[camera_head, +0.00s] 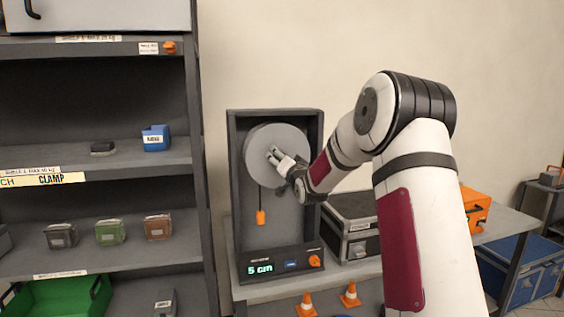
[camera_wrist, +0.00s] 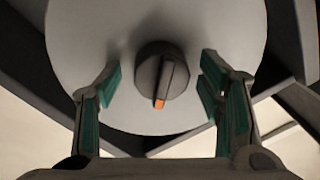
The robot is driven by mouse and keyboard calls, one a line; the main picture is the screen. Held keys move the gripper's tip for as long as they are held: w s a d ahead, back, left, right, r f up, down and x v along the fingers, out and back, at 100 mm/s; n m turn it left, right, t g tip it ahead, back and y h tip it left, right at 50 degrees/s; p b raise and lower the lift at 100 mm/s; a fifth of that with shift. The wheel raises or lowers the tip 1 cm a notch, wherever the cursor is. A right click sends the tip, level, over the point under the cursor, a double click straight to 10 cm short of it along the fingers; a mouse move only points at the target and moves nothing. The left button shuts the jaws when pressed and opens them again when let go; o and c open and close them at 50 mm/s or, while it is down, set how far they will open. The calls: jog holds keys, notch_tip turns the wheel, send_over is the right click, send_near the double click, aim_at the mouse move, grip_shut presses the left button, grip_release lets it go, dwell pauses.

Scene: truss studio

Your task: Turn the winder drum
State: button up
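The winder drum (camera_head: 262,143) is a grey disc in a dark upright frame (camera_head: 232,200). In the wrist view the drum (camera_wrist: 85,40) fills the upper middle. A dark round knob (camera_wrist: 160,72) with a raised bar and an orange mark sits at its centre. My gripper (camera_wrist: 160,85) is open, with one green-padded finger on each side of the knob and clear gaps to it. In the head view my gripper (camera_head: 276,156) is in front of the drum and hides the knob. An orange weight (camera_head: 261,217) hangs on a cord below the drum. The display (camera_head: 260,269) reads 5 cm.
A dark shelf unit (camera_head: 208,200) with boxes and a green bin (camera_head: 60,297) stands left. A dark case (camera_head: 352,222) is right of the winder on the bench. Orange cones (camera_head: 350,295) stand low in front. My arm covers the right middle.

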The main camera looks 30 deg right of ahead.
jog(key=shift+s, duration=0.1)
jog(key=v, duration=1.1)
jog(key=shift+s, duration=0.4)
jog(key=shift+a, duration=0.15)
jog(key=s+a+n+g+y, duration=0.1)
jog(key=s+a+n+g, duration=0.45)
jog(key=s+a, duration=0.7)
jog(key=s+a+f+n+g+y, duration=0.1)
jog(key=s+a+g, duration=0.3)
jog(key=s, duration=0.8)
jog(key=s+a+f+n+g+y, duration=0.2)
jog(key=s+a, duration=0.6)
jog(key=s, duration=0.5)
jog(key=shift+s+f+n+g, duration=0.2)
jog(key=shift+f+n+g, duration=0.65)
jog(key=shift+f, duration=0.15)
